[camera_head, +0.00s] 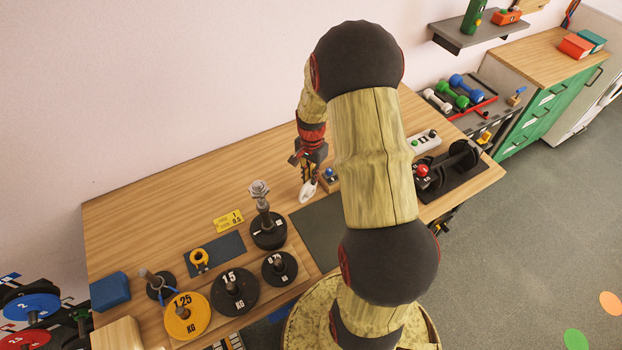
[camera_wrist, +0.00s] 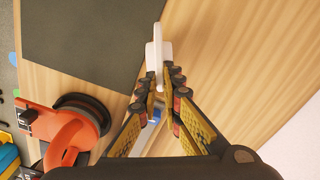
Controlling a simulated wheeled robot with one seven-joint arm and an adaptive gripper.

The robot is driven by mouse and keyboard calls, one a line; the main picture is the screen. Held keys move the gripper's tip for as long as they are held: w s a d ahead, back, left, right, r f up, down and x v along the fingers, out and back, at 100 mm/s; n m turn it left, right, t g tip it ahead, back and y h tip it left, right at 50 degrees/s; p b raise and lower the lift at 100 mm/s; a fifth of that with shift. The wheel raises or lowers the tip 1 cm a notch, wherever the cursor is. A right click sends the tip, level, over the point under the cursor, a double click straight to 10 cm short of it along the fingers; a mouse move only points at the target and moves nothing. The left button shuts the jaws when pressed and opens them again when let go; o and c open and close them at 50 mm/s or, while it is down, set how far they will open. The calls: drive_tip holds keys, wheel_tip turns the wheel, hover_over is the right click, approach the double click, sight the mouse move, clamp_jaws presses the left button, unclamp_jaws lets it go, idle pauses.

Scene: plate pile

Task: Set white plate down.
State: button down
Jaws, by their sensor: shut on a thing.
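The white plate (camera_head: 307,192) is small and hangs edge-on below my gripper (camera_head: 309,176) at the middle of the wooden table, beside the back left edge of the dark mat (camera_head: 310,228). In the wrist view the plate (camera_wrist: 158,50) shows as a thin upright white shape between the fingertips of my gripper (camera_wrist: 160,82), which is shut on it. It lies over the border of the dark mat (camera_wrist: 75,30) and bare wood there. I cannot tell whether its lower edge touches the table.
Left of the mat are a black weight with a metal post (camera_head: 268,232), a yellow plate (camera_head: 188,318), black plates (camera_head: 235,292) and a yellow card (camera_head: 229,221). An orange device (camera_wrist: 70,135) is near my gripper in the wrist view. The table's back left is clear.

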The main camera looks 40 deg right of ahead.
drive_tip(key=shift+f, duration=0.35)
drive_tip(key=shift+f, duration=0.15)
drive_tip(key=c, duration=2)
unclamp_jaws()
